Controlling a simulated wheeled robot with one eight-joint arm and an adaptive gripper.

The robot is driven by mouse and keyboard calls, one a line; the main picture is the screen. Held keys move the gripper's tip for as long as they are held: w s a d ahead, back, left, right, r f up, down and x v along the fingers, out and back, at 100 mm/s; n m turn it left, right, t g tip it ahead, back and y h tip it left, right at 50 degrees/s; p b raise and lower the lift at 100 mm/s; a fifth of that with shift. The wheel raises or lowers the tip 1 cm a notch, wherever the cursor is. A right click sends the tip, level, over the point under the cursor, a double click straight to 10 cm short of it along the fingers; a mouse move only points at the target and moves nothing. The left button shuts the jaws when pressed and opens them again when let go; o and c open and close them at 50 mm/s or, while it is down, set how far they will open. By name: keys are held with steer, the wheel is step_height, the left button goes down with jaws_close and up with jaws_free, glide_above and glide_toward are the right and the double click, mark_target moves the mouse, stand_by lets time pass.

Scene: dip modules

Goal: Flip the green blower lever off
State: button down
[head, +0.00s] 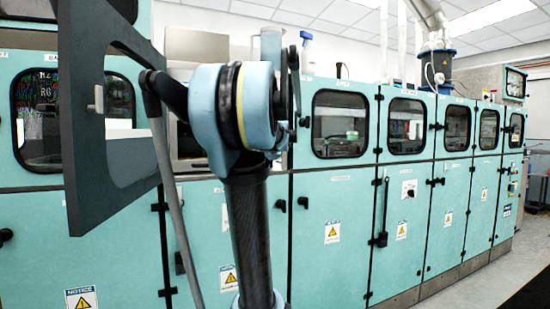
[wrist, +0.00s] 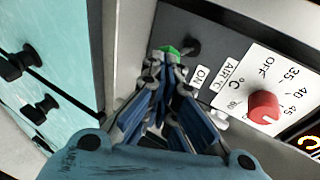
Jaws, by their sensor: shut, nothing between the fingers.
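The green blower lever (wrist: 170,50) shows in the wrist view as a small green tip on a dark control panel (wrist: 212,38). My gripper (wrist: 166,66) is shut and empty, its fingertips just below the green tip in the picture. They overlap the lever's lower part, so I cannot tell whether they touch it. An "ON" label sits to the right of the fingers. In the head view my arm blocks the place where my gripper is, and the lever does not show there.
A red knob (wrist: 263,105) on a white temperature dial is right of my gripper. Teal cabinet doors with black latches (wrist: 25,62) are at left. In the head view a dark open door (head: 88,110) hangs at upper left, close to my arm. Floor is clear at lower right.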

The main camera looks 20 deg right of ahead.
steer(key=shift+f, duration=0.2)
steer(key=shift+r, duration=0.85)
steer(key=s+f+v, duration=0.1)
steer(key=f+v, duration=0.1)
steer(key=v, duration=1.1)
steer(key=shift+s+f, duration=0.2)
steer(key=shift+s, duration=0.1)
steer(key=shift+a, duration=0.15)
